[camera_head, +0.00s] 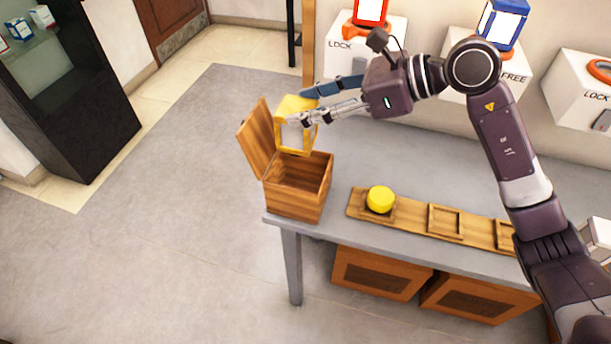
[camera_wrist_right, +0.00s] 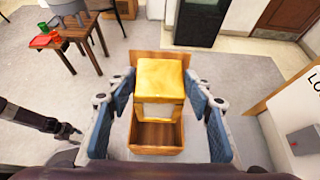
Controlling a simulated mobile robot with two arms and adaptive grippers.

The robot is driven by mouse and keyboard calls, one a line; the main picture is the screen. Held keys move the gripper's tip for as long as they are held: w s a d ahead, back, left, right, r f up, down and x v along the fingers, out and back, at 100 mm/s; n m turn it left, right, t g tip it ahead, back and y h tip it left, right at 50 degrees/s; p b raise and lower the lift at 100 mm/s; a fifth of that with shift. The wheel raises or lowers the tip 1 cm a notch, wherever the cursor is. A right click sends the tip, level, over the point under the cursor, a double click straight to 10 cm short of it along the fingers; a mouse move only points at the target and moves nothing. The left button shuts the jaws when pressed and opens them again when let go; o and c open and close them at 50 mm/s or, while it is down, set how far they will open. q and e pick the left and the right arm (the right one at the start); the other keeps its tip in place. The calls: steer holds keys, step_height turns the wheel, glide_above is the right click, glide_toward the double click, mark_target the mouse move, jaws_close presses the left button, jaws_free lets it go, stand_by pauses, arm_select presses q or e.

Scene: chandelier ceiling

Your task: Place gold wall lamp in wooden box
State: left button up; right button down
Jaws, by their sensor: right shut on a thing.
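The gold wall lamp (camera_head: 292,134) is a boxy golden piece with a pale panel. My right gripper (camera_head: 298,108) is shut on it, one finger along each side, and holds it above the wooden box (camera_head: 294,203). The box stands open at the table's left end, its lid (camera_head: 260,137) tilted up on the left. In the right wrist view the lamp (camera_wrist_right: 160,78) hangs between the blue finger pads and hides part of the box (camera_wrist_right: 155,151). A dark arm end at the left there appears to be my left gripper (camera_wrist_right: 70,132); its fingers are unclear.
A wooden tray (camera_head: 410,221) with square recesses lies right of the box, a yellow round piece (camera_head: 380,199) in one recess. White blocks (camera_head: 365,42) line the table's back. A black cabinet (camera_head: 75,95) stands at the left. The floor left of the table is clear.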

step_height(320, 180, down, 16)
steer(key=p, duration=0.1)
steer(key=shift+f, duration=0.15)
steer(key=shift+f, duration=0.1)
steer(key=shift+f, duration=0.15)
steer(key=c, duration=1.3)
jaws_free()
steer(key=shift+o, duration=0.2)
